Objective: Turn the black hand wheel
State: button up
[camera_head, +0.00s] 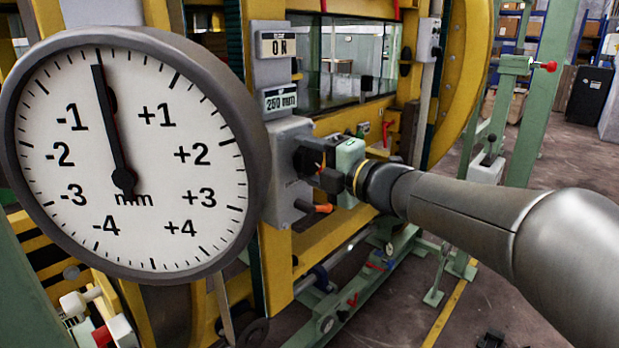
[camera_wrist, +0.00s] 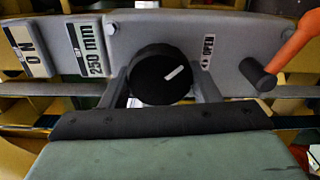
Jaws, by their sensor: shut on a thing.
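The black hand wheel (camera_wrist: 160,76) is a round black knob with a white mark, on a grey panel in the wrist view. The mark points toward the upper right. My gripper (camera_wrist: 162,88) has a finger on each side of the wheel and is shut on it. In the head view my gripper (camera_head: 328,179) reaches the grey control box (camera_head: 289,185) from the right, and it partly hides the wheel there.
A large round dial (camera_head: 80,220) marked in mm fills the left; its needle points at the top, between -1 and +1. Plates read "ON" (camera_head: 276,45) and "250 mm" (camera_head: 280,99). An orange lever (camera_wrist: 292,47) with a black end sits right of the wheel.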

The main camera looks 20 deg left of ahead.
jog(key=n+b, duration=0.3)
jog(key=n, duration=0.1)
jog(key=shift+f+b, duration=0.3)
jog(key=shift+b, duration=0.05)
jog(key=shift+r+n+b, duration=0.1)
jog(key=shift+n+b, duration=0.55)
jog(key=shift+n, duration=0.25)
jog(key=o, duration=1)
jog(key=shift+r, duration=0.1)
jog(key=shift+d, duration=0.15)
jog(key=p+v, duration=0.2)
jog(key=v, duration=1.5)
jog(key=shift+p, duration=0.3)
jog(key=shift+s+d+r, duration=0.1)
